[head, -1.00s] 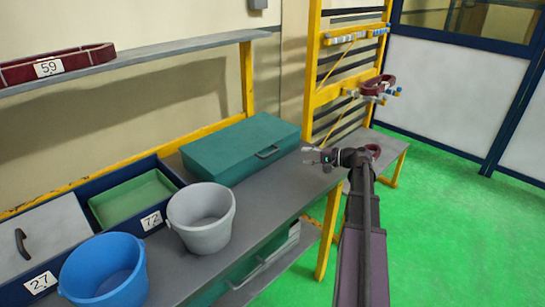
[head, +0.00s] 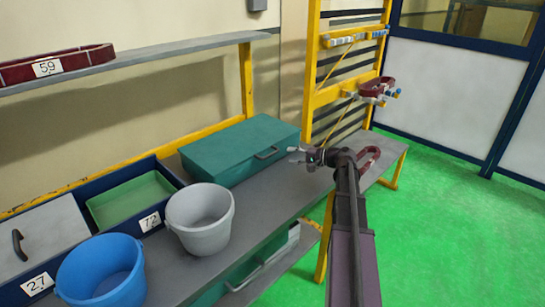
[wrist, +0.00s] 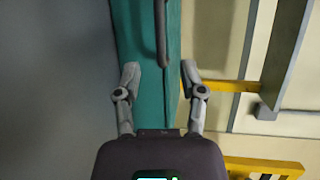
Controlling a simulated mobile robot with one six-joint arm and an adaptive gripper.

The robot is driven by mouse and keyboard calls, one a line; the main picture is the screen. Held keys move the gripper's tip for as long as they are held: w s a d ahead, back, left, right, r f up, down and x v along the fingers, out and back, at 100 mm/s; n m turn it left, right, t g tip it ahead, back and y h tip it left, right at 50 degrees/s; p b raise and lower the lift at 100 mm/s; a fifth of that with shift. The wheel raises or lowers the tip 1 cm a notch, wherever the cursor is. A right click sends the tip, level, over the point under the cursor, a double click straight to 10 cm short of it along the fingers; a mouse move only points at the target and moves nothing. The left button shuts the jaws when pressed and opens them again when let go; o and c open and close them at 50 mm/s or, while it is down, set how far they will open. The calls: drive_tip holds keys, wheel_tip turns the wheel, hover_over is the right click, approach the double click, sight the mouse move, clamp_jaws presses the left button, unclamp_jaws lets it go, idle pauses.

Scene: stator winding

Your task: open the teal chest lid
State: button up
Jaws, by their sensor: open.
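The teal chest (head: 238,150) stands on the grey bench near its back, with its lid shut. A dark handle (head: 266,153) sits on its front face at the right. My gripper (head: 292,156) is open and empty, just to the right of the handle and apart from it. In the wrist view the chest (wrist: 150,100) runs vertically through the picture. The handle (wrist: 161,35) shows at the top, beyond and roughly between the spread fingertips of my gripper (wrist: 160,72).
A grey bucket (head: 200,235) and a blue bucket (head: 100,280) stand at the front left. A green tray (head: 130,200) lies in a blue bin. A yellow rack (head: 314,75) rises behind the bench at the right. A dark red coil (head: 369,158) lies at the bench's right end.

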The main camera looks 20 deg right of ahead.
sight(273, 154)
drive_tip(key=b+x, duration=0.1)
drive_tip(key=x, duration=0.7)
drive_tip(key=shift+w+a+f, duration=0.15)
drive_tip(key=shift+w+a, duration=0.05)
clamp_jaws()
